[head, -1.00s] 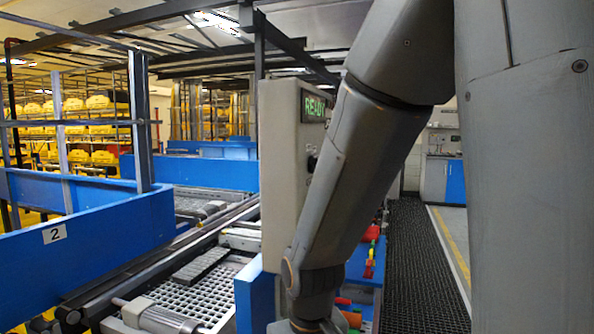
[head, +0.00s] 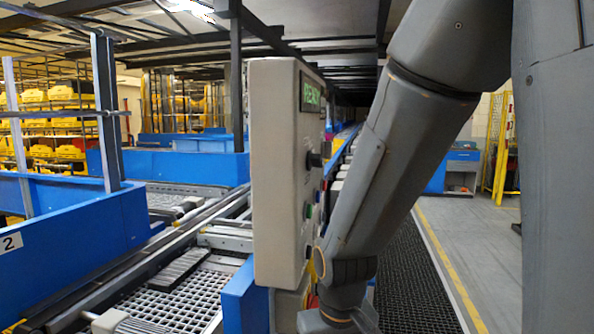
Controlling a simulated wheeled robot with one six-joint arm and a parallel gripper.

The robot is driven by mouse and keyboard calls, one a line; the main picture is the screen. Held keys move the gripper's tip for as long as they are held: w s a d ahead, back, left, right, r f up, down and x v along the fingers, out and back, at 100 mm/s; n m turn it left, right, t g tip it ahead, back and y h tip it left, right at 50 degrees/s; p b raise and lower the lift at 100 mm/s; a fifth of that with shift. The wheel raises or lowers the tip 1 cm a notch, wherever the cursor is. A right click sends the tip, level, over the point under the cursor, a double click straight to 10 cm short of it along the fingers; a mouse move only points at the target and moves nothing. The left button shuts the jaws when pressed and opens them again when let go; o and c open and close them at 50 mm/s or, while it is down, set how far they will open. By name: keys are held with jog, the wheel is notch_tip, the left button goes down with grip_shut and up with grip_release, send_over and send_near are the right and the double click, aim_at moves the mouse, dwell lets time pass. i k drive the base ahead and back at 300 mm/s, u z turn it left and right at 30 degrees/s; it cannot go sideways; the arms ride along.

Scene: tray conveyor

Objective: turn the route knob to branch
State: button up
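A pale grey control box (head: 272,170) stands upright in the middle of the head view, its front face turned to the right and seen at a steep angle. A green lit display (head: 311,96) at its top reads READY. A black knob (head: 315,160) sticks out of the face below the display; its pointing direction and labels are too small to read. My arm crosses just right of the box. My gripper is not in view, below the bottom edge.
A conveyor with a white grid bed (head: 170,292) runs left of the box. Blue side walls (head: 85,235) line it, one marked 2. Yellow bins (head: 55,95) fill racks at the back left. A dark mat walkway (head: 415,270) with a yellow line lies open on the right.

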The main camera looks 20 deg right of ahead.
aim_at(314, 161)
jog(key=u, duration=0.55)
jog(key=k, duration=0.9)
jog(key=z, duration=0.85)
jog(key=i, duration=0.5)
jog(key=z, duration=0.05)
